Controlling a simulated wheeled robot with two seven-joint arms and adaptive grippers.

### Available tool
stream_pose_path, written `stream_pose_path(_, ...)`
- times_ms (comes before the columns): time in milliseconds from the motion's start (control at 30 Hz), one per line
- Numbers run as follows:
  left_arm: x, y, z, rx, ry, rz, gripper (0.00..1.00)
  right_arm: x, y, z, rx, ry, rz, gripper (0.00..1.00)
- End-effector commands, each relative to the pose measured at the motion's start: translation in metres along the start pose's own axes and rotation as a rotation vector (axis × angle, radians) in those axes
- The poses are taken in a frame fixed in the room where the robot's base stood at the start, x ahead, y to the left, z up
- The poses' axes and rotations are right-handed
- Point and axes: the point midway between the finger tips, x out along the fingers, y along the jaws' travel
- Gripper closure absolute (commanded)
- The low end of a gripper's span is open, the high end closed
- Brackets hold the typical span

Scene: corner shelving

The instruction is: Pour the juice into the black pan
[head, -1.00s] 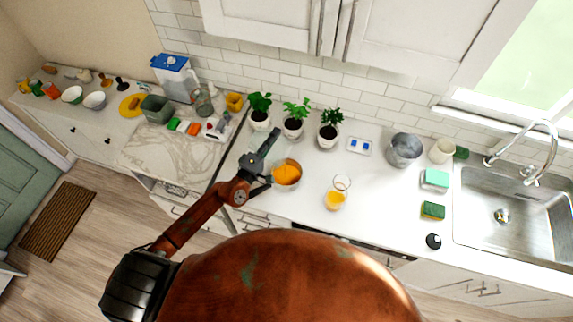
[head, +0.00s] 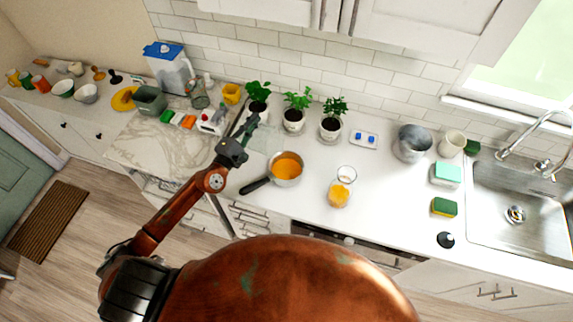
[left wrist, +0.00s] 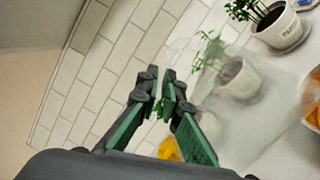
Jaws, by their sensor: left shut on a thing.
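A pan (head: 299,171) with a dark handle (head: 256,186) stands on the counter and holds orange juice (head: 286,166). My left gripper (head: 249,126) is up and left of the pan in the head view. It is shut on a clear, see-through container, faint in the head view (head: 268,140) and larger in the left wrist view (left wrist: 205,112). The fingers (left wrist: 166,97) meet at its left edge there. I see no juice in the container. A clear glass (head: 340,190) right of the pan has orange juice in its lower part. My right gripper is not in view.
Potted plants (head: 293,116) line the wall behind the pan. A grey pot (head: 411,143), sponges (head: 445,207) and the sink (head: 516,195) are to the right. Dishes and a water pitcher (head: 168,72) stand left. The counter between pan and glass is clear.

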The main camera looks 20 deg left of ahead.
Motion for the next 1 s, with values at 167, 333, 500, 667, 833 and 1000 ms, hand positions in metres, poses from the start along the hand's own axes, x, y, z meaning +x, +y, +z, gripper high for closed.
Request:
stream_pose_path(167,0.0,-0.008,-0.02,-0.078,0.006,0.001,1.0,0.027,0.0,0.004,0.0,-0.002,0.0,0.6)
stream_pose_path(333,-0.001,-0.016,-0.035,-0.176,0.013,0.001,1.0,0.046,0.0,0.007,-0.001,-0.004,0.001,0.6)
stream_pose_path(500,-0.001,-0.025,-0.05,-0.278,0.022,0.002,1.0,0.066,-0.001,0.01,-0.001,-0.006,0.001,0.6)
stream_pose_path(667,-0.002,-0.036,-0.063,-0.377,0.03,0.001,1.0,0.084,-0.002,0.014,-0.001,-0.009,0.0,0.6)
stream_pose_path(833,-0.003,-0.05,-0.078,-0.49,0.039,0.002,1.0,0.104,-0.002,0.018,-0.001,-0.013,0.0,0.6)
stream_pose_path(1000,-0.004,-0.064,-0.093,-0.597,0.048,0.002,1.0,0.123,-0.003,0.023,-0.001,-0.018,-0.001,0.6)
